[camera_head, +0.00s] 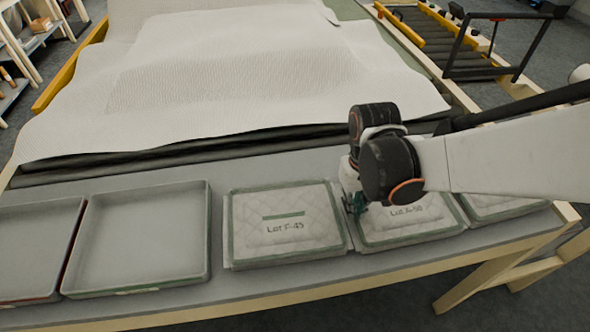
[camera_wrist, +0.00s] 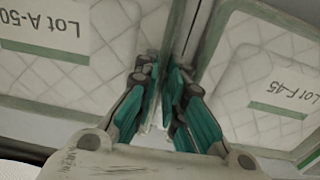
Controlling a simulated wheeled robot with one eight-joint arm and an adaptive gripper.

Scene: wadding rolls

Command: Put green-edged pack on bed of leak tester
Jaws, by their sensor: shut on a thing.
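Two quilted pale packs with green edges lie flat side by side on the grey bench. The Lot F-45 pack (camera_head: 284,243) is left of the Lot A-50 pack (camera_head: 400,232), which my arm partly hides. In the wrist view, the A-50 pack (camera_wrist: 95,65) is at left and the F-45 pack (camera_wrist: 262,75) at right. My gripper (camera_head: 355,206) is at the seam between them, at the A-50 pack's left edge. Its teal fingers (camera_wrist: 168,72) are close together, apparently on that edge; the exact contact is hard to see. I cannot identify the leak tester.
Two empty shallow grey trays (camera_head: 100,281) stand on the bench at left. Another pack (camera_head: 503,205) lies at right, partly behind my arm. White wadding (camera_head: 230,70) spreads over dark rollers (camera_head: 90,168) behind. A yellow-sided conveyor (camera_head: 440,30) is at the back right.

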